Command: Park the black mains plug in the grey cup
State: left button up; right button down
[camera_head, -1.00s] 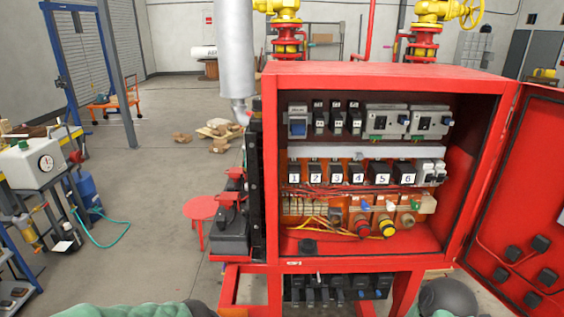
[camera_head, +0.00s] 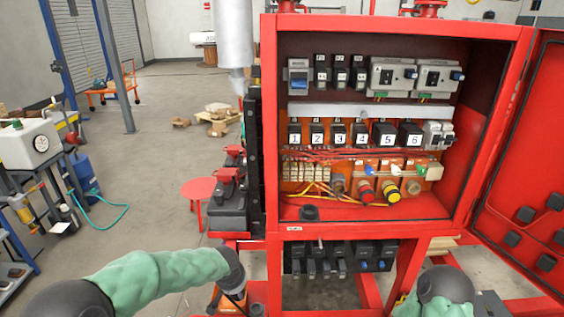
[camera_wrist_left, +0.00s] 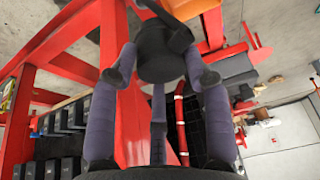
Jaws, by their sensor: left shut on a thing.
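My left gripper (camera_wrist_left: 160,75) is shut on a black plug (camera_wrist_left: 158,52), which sits between the fingertips in the left wrist view. In the head view the left gripper (camera_head: 235,296) hangs low in front of the red cabinet stand, left of the cabinet opening. The plug cannot be made out there. A small dark grey round thing that looks like the cup (camera_head: 310,212) stands on the cabinet floor, near its front left. The gripper is below and left of it, well apart. My right gripper is outside both views.
The red cabinet (camera_head: 270,140) is open, with its door (camera_head: 515,185) swung out to the right. Numbered relays, wires and several knobs fill its back. A red stool (camera_head: 200,188) stands at left. An orange thing (camera_wrist_left: 224,66) lies close to the left gripper.

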pick_arm(q)
jog(key=w+d+f+b, duration=0.4)
jog(key=w+f+b, duration=0.5)
jog(key=f, duration=0.5)
jog(key=shift+w+f+b, duration=0.15)
jog(key=shift+w+b, duration=0.1)
jog(key=shift+b, duration=0.15)
dwell(1.0)
